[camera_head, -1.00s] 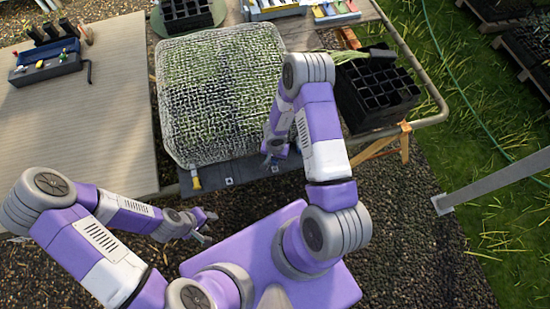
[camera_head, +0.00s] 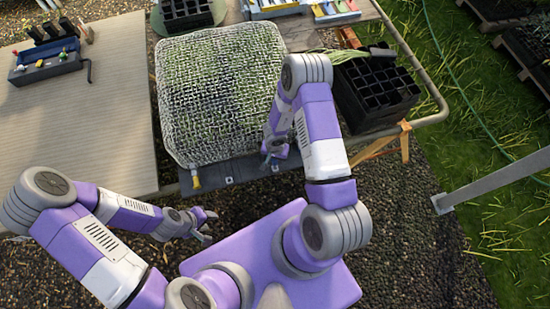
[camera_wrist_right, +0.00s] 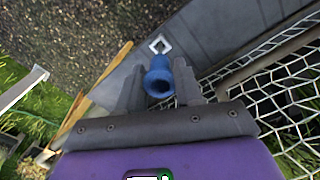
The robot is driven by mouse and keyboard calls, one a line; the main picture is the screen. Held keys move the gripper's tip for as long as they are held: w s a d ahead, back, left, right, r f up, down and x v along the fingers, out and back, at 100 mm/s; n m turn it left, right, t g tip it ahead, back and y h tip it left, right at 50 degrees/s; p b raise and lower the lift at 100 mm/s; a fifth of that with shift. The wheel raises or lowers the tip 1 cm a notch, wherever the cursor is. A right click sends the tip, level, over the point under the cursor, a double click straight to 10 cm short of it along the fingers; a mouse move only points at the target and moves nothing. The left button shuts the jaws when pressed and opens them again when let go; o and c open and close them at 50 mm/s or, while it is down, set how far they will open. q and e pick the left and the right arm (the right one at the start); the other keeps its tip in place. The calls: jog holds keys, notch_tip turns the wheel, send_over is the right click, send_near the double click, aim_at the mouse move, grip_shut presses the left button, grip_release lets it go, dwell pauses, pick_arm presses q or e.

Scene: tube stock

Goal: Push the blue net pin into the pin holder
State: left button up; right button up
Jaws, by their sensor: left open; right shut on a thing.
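The blue net pin (camera_wrist_right: 158,78) is between the two fingers of my right gripper (camera_wrist_right: 160,92), which is shut on it. A white-edged square on the dark strip, seemingly the pin holder (camera_wrist_right: 160,44), shows just beyond the pin in the right wrist view; I cannot tell the height between them. In the head view my right gripper (camera_head: 268,160) is at the front edge of the netted tray (camera_head: 220,95), over the dark strip (camera_head: 240,170), and the blue pin is not clear there. My left gripper (camera_head: 208,229) is open and empty over the gravel, in front of the bench.
A yellow pin (camera_head: 195,181) stands at the strip's left end, with another white-marked square (camera_head: 229,180) to its right. A black cell tray (camera_head: 375,92) stands to the right of the net. A dark pin box (camera_head: 45,68) lies on the left board.

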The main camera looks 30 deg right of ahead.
aim_at(275, 164)
jog(key=shift+f+b, duration=1.45)
jog(key=shift+f, duration=0.8)
jog(key=o, duration=1)
jog(key=shift+o, duration=0.3)
jog(key=o, duration=0.6)
jog(key=shift+r, duration=0.1)
jog(key=shift+r+p, duration=1.1)
jog(key=shift+p, duration=0.35)
